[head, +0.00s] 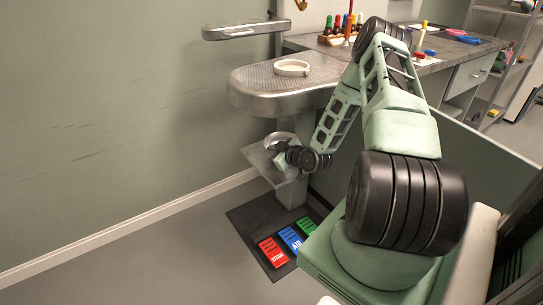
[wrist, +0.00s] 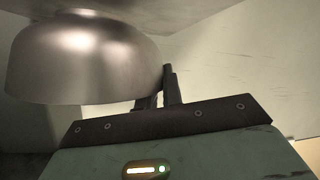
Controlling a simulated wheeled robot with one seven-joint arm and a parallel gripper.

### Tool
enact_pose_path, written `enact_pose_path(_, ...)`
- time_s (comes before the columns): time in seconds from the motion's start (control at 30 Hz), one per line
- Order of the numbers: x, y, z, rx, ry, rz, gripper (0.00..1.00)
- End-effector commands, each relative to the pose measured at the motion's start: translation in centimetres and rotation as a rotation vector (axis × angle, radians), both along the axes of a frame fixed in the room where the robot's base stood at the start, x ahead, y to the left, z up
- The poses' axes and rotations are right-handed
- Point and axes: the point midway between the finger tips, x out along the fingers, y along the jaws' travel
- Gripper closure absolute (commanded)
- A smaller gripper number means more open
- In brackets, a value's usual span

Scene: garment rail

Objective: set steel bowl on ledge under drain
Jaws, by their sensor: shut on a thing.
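The steel bowl (head: 279,138) is at the ledge (head: 256,160), low on the pedestal under the perforated drain top (head: 262,80). My gripper (head: 284,148) is shut on the bowl's near right side. In the wrist view the fingers (wrist: 166,88) meet the right edge of the bowl (wrist: 80,60), whose narrow base is toward a pale grey surface at the top. I cannot tell whether the bowl touches the ledge or hangs just above it. The drain's underside and the far part of the ledge are hidden.
A white ring (head: 292,67) lies on the perforated top. A swing arm (head: 243,31) juts out above. Red (head: 272,251), blue (head: 290,238) and green pedals (head: 307,226) sit on a dark floor mat. Several bottles (head: 345,24) stand at the back. Floor at left is clear.

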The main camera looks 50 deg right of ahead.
Motion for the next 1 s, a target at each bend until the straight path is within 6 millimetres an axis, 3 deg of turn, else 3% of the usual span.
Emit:
enact_pose_path(0.1, 0.1, 0.0, -1.2, -0.001, -0.004, 0.001, 1.0)
enact_pose_path(0.37, 0.1, 0.0, -1.3, -0.002, -0.004, 0.002, 1.0)
enact_pose_path(0.47, 0.1, 0.0, -1.3, -0.002, -0.003, 0.002, 0.73)
enact_pose_path(0.5, 0.1, 0.0, -1.3, -0.002, -0.003, 0.002, 0.7)
enact_pose_path(0.8, 0.0, 0.0, -1.1, -0.002, -0.003, 0.001, 0.7)
enact_pose_path(1.0, -2.4, 0.2, -0.2, -0.001, -0.001, 0.001, 0.7)
